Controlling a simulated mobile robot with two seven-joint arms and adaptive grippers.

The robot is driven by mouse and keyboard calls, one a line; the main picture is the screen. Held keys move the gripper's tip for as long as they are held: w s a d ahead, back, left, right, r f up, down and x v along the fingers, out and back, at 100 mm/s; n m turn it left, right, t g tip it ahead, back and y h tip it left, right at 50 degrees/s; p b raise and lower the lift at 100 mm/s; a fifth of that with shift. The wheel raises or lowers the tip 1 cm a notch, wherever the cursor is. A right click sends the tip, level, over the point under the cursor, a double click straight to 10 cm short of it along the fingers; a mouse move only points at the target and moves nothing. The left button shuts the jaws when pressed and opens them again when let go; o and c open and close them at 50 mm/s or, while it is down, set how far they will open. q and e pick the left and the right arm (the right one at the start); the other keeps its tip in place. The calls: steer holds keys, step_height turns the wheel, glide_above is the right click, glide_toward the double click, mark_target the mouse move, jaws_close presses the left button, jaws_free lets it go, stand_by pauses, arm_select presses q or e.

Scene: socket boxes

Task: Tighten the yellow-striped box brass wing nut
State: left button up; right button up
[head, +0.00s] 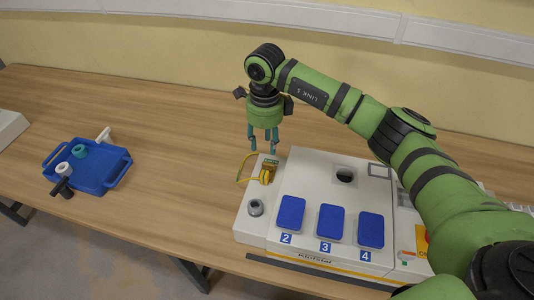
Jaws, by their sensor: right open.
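The white box (246,235) with a yellow stripe along its front edge stands on the table, right of the middle. At its back left corner is a small brass-coloured fitting (267,174) with a yellow-green wire looping out to the left; I cannot make out the wing nut's shape. My right gripper (262,151) points down with its fingers apart and empty. It appears above and just behind the fitting, apart from it. My left gripper is not in view.
A blue tray (113,176) with small parts sits at left. The table between is clear.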

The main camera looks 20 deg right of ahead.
mark_target(267, 164)
steer(key=f+p, duration=0.1)
steer(key=f, duration=0.1)
steer(key=f+p, duration=0.1)
steer(key=f, duration=0.2)
steer(key=f+p, duration=0.1)
steer(key=f, duration=0.2)
steer(key=shift+d+f, duration=0.1)
steer(key=shift+d, duration=0.15)
steer(key=shift+f, duration=0.45)
jaws_close()
